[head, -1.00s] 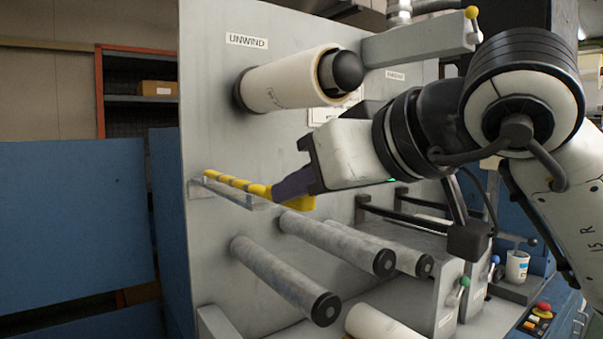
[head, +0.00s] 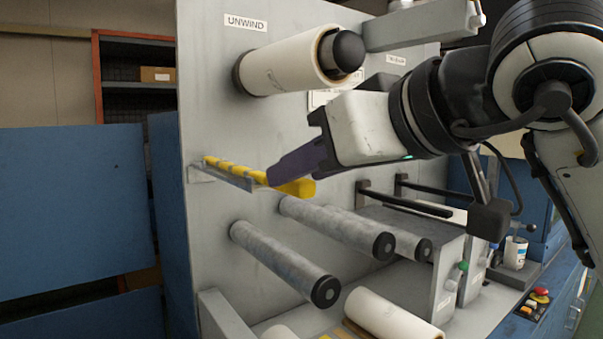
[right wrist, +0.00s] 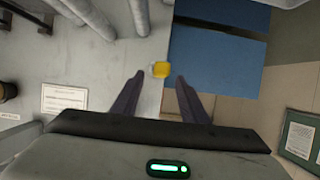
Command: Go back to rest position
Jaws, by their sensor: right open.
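My right gripper (head: 275,178) comes in from the right in the head view, its purple-grey fingers in front of the upright grey machine panel. In the right wrist view its two fingers (right wrist: 158,88) stand apart with nothing gripped between them. A yellow tool (head: 297,188) with a segmented yellow length lies along a small metal ledge (head: 228,180) on the panel. The fingers overlap part of it in the head view. Its yellow end (right wrist: 161,69) shows beyond the fingertips in the right wrist view. My left gripper is in neither view.
The panel (head: 212,130) carries a white roll (head: 285,70) on the unwind shaft above my gripper. Several grey rollers (head: 280,262) jut out below it. A white cup (head: 515,252) and red button (head: 541,294) are at the right. Blue panels (head: 70,210) stand at left.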

